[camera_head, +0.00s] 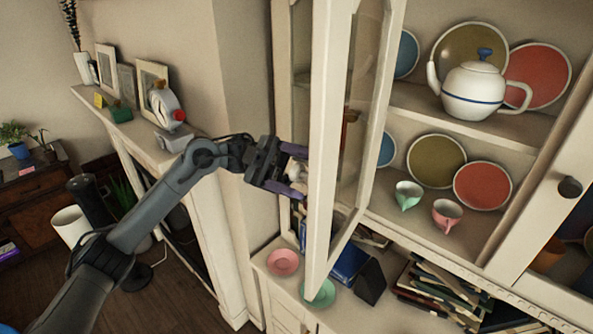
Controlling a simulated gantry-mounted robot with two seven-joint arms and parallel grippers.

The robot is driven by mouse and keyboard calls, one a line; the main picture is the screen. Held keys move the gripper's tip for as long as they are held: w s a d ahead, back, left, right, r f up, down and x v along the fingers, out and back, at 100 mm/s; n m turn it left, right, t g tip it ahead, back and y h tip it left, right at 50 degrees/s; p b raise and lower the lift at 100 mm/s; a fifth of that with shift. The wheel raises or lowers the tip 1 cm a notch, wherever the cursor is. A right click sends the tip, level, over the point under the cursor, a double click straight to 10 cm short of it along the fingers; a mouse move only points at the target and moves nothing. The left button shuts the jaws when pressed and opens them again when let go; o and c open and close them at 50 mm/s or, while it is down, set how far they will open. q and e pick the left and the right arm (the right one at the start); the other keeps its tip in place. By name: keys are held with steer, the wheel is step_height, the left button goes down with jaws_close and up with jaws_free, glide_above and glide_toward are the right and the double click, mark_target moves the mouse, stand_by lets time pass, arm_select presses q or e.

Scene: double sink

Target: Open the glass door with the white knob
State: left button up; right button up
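The cream-framed glass door (328,140) of the cabinet stands swung open, edge toward me, with the shelves to its right uncovered. My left gripper (297,171) is at the door's left face, coming from the left. Its two purple-grey fingers are spread apart, one above the other, with tips close to the door frame. I cannot make out the white knob clearly; it may be hidden near the fingertips. Whether the fingers touch the door is hard to tell. My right gripper is out of view.
The shelves hold a white teapot (473,92), plates and cups. A second door (545,215) with a dark knob (570,187) is at right. A pink dish (283,262), a green dish (318,292) and books (440,292) lie below. A mantelpiece (150,143) with frames is left.

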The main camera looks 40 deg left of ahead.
arm_select(q)
steer(key=shift+w+a+f, duration=0.1)
steer(key=shift+a+f, duration=0.15)
steer(key=shift+a, duration=0.1)
steer(key=b+v, duration=0.3)
steer(key=v, duration=0.7)
steer(key=shift+r, duration=0.15)
